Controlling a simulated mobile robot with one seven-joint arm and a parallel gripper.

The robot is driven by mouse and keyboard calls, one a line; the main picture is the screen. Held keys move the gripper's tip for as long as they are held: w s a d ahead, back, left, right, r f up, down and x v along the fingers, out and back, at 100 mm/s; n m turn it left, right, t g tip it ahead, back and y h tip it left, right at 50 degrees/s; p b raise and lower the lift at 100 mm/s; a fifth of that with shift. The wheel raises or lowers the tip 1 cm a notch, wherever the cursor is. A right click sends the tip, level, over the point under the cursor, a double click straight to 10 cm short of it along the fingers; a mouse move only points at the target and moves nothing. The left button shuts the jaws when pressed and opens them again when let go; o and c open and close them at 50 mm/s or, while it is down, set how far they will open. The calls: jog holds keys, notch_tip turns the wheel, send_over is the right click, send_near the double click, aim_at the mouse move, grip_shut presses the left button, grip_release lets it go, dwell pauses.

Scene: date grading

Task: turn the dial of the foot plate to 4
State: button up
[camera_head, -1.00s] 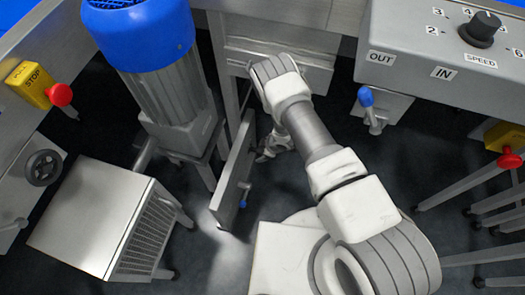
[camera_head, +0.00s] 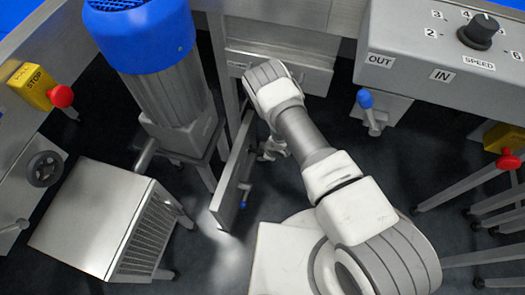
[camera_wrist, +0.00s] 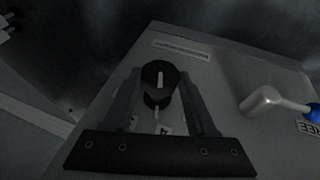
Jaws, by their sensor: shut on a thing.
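The foot plate (camera_head: 234,172) stands low in the middle of the head view, seen almost edge-on. In the wrist view its grey face (camera_wrist: 225,75) fills the middle and right. Its dial (camera_wrist: 159,72) is a round black knob with a white pointer line, which points roughly up in the picture. My gripper (camera_wrist: 160,84) has its two fingers shut on the dial, one on each side. Small white number labels (camera_wrist: 165,129) lie below the dial, partly covered by my gripper and too dark to read. In the head view my gripper (camera_head: 272,150) is small beside the plate.
A lever (camera_wrist: 270,101) with a blue tip sits right of the dial, by a label ending in "REE". A grey control box (camera_head: 450,50) with a separate SPEED dial is upper right. A blue-topped motor (camera_head: 140,35) and a metal cabinet (camera_head: 95,215) stand left of the plate.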

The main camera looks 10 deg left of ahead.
jog(key=shift+s+a+f+t, duration=0.1)
jog(key=shift+s+t, duration=0.1)
jog(key=shift+t, duration=0.6)
jog(key=shift+w, duration=0.1)
jog(key=o, duration=1.4)
jog(key=p+v, duration=0.7)
jog(key=v, duration=1)
jog(key=shift+s+r, duration=0.2)
